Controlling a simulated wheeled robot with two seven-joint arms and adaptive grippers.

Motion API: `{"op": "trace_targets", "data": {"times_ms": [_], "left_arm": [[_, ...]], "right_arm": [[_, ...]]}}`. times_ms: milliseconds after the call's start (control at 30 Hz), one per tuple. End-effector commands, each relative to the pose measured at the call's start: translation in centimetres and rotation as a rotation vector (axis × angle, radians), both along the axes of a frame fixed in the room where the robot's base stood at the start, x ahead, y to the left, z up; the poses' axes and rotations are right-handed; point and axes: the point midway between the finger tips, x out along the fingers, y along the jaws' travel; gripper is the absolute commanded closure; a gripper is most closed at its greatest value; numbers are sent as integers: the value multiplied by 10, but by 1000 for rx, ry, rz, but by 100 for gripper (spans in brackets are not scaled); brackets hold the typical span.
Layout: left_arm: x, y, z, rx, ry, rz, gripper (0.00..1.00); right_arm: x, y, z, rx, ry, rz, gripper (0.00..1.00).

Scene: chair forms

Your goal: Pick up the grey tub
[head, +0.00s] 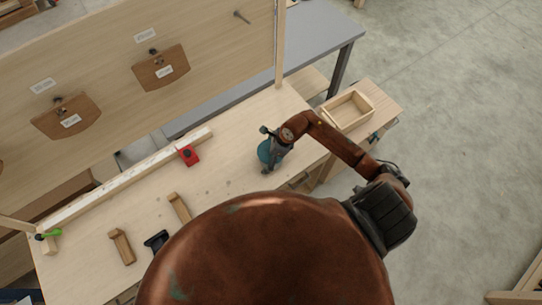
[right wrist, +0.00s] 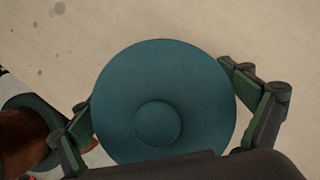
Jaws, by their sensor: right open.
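A round tub (head: 264,152) stands on the wooden workbench near its right end. It looks blue-teal rather than grey, and my right gripper partly hides it in the head view. In the right wrist view the tub (right wrist: 150,75) shows from above as a teal disc with a round raised centre. My right gripper (head: 268,148) is open over it. In the right wrist view one finger of the right gripper (right wrist: 155,87) is on each side of the disc, close to its rim. Whether they touch it I cannot tell. My left gripper is not in view.
The workbench (head: 225,190) holds a red block-like item (head: 188,155), wooden pieces (head: 121,246) and a black tool (head: 157,242). A long wooden strip (head: 120,182) lies behind them. An open wooden box (head: 348,110) stands to the right. A panel (head: 110,60) rises at the back.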

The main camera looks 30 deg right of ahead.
Motion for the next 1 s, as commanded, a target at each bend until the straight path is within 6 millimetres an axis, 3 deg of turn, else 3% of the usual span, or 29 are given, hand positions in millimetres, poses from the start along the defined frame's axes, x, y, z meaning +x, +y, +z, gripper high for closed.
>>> {"op": "trace_targets", "data": {"times_ms": [267,900,1000], "left_arm": [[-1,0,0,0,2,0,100],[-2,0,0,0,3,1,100],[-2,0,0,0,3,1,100]], "right_arm": [[1,1,-3,-1,0,3,4],[1,1,-3,-1,0,2,48],[1,1,-3,-1,0,2,48]]}}
